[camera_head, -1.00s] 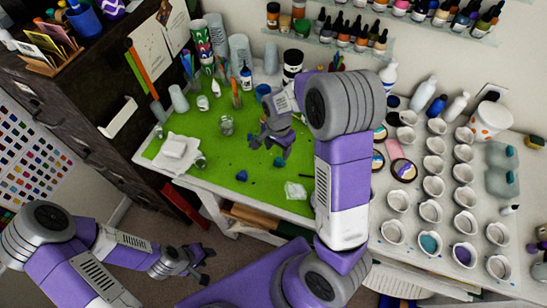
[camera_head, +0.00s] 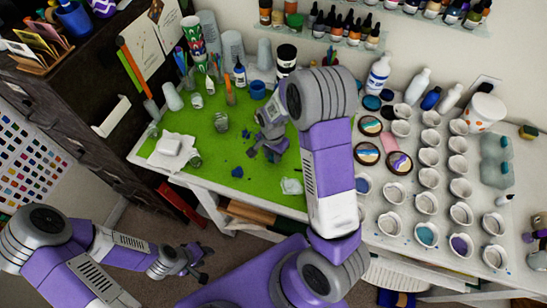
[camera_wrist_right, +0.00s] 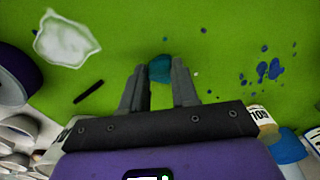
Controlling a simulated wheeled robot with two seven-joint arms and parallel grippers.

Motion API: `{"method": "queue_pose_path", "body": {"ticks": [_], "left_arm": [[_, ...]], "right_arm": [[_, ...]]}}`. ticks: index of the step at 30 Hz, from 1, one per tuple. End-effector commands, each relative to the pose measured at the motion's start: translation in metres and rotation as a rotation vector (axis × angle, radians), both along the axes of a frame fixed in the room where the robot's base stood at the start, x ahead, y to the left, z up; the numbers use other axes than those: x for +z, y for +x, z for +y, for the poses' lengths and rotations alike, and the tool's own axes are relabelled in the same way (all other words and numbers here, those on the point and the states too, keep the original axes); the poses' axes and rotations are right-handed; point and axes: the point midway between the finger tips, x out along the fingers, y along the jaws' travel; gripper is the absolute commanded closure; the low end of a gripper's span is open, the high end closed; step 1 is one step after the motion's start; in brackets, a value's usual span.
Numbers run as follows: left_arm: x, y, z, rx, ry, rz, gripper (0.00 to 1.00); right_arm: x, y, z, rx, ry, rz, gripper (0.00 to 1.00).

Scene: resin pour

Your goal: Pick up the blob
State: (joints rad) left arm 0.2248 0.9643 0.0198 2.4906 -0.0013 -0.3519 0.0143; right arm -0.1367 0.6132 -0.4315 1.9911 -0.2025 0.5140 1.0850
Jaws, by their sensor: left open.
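A small teal blob (camera_wrist_right: 160,68) is on the green mat (camera_wrist_right: 215,75). In the right wrist view it sits between the fingertips of my right gripper (camera_wrist_right: 159,80), with the fingers apart on either side. I cannot tell whether they touch it. In the head view my right gripper (camera_head: 266,154) points down low over the mat (camera_head: 212,180) and hides most of the blob. My left gripper (camera_head: 198,266) is open and empty, off the table at the lower left.
A clear crumpled piece (camera_head: 291,186) lies near the table's front edge. Glass jars (camera_head: 221,122) and bottles (camera_head: 240,74) stand behind. Several white cups (camera_head: 427,204) fill the right side.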

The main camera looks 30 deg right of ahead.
Motion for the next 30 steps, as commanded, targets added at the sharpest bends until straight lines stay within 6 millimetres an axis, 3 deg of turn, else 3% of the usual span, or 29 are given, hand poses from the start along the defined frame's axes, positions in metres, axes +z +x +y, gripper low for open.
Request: {"method": "queue_pose_path", "body": {"ticks": [1,4,14,24,30], "left_arm": [[0.000,0.000,0.000,0.000,0.000,0.000,0.57],[0.000,0.000,0.000,0.000,0.000,0.000,0.57],[0.001,0.000,0.000,0.000,0.000,0.000,0.57],[0.009,0.000,0.000,0.000,0.000,0.000,0.57],[0.013,0.000,0.000,0.000,0.000,0.000,0.57]], "right_arm": [[0.000,0.000,0.000,0.000,0.000,-0.001,0.88],[0.000,0.000,0.000,0.000,0.000,-0.001,1.00],[0.006,0.001,0.000,0.000,0.000,-0.003,1.00],[0.070,0.001,0.000,0.001,0.001,-0.006,1.00],[0.097,0.001,0.000,0.000,0.000,-0.002,1.00]]}}
